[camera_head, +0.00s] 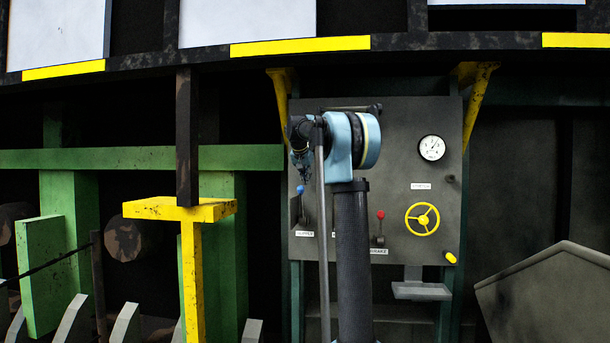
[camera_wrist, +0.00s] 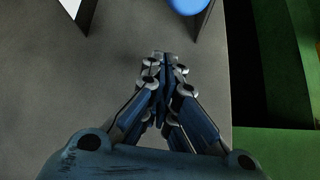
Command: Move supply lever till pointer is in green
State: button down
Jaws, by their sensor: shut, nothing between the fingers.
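The supply lever's blue knob (camera_head: 300,189) shows at the left of the grey control panel (camera_head: 395,125), above a white label. In the wrist view a blue rounded thing, likely the same knob (camera_wrist: 188,5), is cut off by the top edge. My gripper (camera_wrist: 163,62) is shut and empty, with its fingertips below the blue thing in that picture and apart from it. In the head view my gripper (camera_head: 302,168) is dark and small, just above the knob. The round white gauge (camera_head: 431,147) is at the panel's upper right; its pointer and any green zone are too small to read.
A red-knobbed lever (camera_head: 380,215) stands above the brake label. Right of it are a yellow handwheel (camera_head: 422,218) and a small shelf (camera_head: 421,291). My arm hides the panel's middle. A yellow T-shaped post (camera_head: 193,265) and green beams (camera_head: 110,158) stand at the left.

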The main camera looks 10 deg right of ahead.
jog(key=shift+s+a+f, duration=0.25)
jog(key=shift+s+a, duration=0.05)
jog(key=shift+s, duration=0.25)
jog(key=shift+s+a+f, duration=0.25)
jog(key=shift+s+a, duration=0.05)
jog(key=shift+s, duration=0.25)
jog(key=shift+s+a+f, duration=0.25)
jog(key=shift+s+a, duration=0.05)
jog(key=shift+s, duration=0.25)
jog(key=shift+d, duration=0.1)
